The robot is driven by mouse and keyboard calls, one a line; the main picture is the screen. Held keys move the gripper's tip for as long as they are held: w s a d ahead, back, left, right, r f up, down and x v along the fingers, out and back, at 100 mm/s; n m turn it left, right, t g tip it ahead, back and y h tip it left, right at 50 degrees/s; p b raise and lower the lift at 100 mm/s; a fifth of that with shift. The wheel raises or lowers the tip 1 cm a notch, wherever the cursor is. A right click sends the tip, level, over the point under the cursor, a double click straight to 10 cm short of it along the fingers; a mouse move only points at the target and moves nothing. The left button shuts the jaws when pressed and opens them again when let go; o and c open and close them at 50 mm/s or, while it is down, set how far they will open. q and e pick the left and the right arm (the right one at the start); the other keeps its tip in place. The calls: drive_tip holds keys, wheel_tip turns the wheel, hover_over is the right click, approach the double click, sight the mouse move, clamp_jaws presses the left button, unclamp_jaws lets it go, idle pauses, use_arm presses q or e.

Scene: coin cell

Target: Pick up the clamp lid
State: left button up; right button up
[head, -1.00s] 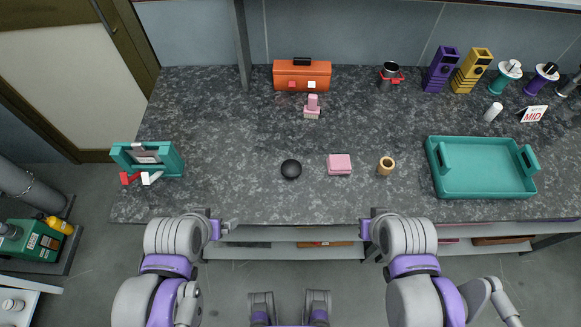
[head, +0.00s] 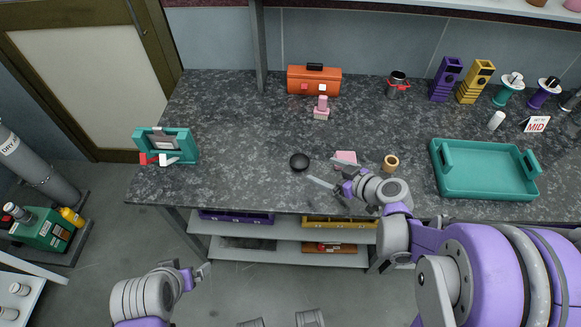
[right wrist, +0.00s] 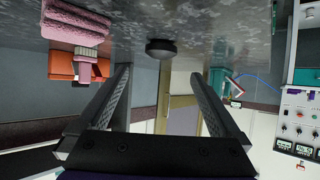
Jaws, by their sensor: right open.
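A round black domed piece (head: 299,161) lies on the dark speckled counter, left of the pink block; it looks like the clamp lid, though I cannot be certain. In the right wrist view the black piece (right wrist: 160,48) shows beyond and between my fingertips, apart from them. My right gripper (head: 323,177) is open and empty, close to the counter's front, just right of and nearer than the black piece. It also fills the lower right wrist view (right wrist: 158,76). My left gripper (head: 203,272) hangs in front of the counter, away from everything; its jaw opening is unclear.
A pink block (head: 345,157) and a tan ring (head: 391,162) stand near my right gripper. A teal tray (head: 440,182) is at right, a teal stand (head: 180,143) with red and white parts at left. An orange toolbox (head: 314,82) and metal pot (head: 397,88) stand behind. Counter left of the black piece is clear.

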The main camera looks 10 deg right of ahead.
sight(303, 162)
drive_tip(key=x, duration=0.5)
drive_tip(key=shift+x, duration=2.75)
drive_tip(key=shift+s, duration=0.1)
drive_tip(key=c, duration=1.2)
